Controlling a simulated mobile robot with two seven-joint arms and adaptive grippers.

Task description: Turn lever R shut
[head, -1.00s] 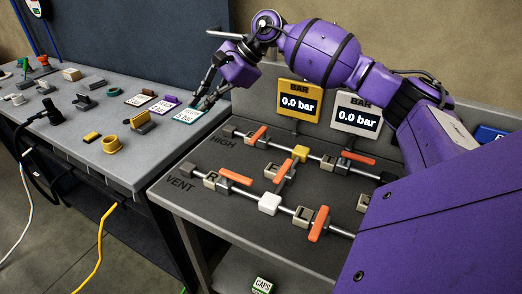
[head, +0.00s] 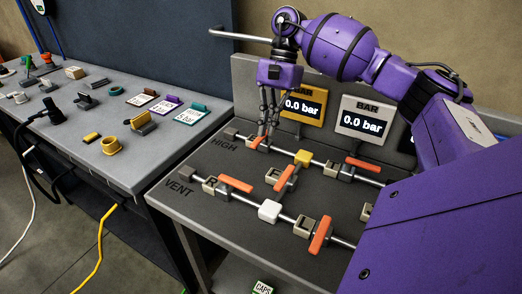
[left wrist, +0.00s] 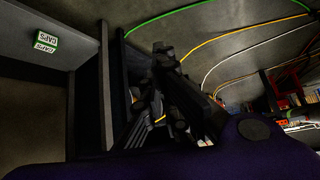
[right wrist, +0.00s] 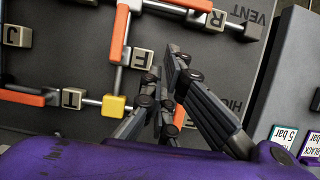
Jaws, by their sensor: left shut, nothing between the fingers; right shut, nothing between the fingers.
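Lever R (head: 236,183) is an orange bar beside the block marked R on the VENT pipe, lying along that pipe. In the right wrist view lever R (right wrist: 190,5) is partly cut by the top edge. My right gripper (head: 264,133) is shut and empty, pointing down near the orange lever at the left of the HIGH pipe, apart from lever R. Its fingers also show in the right wrist view (right wrist: 168,65). My left gripper (left wrist: 165,62) is shut and empty, low by the bench, seen only in the left wrist view.
Other orange levers stand close by: one on the cross pipe (head: 285,178), one across the VENT pipe (head: 319,236), one at the right (head: 362,164). Two gauges (head: 303,105) (head: 366,120) reading 0.0 bar stand behind. A side bench (head: 60,135) holds loose parts and cards.

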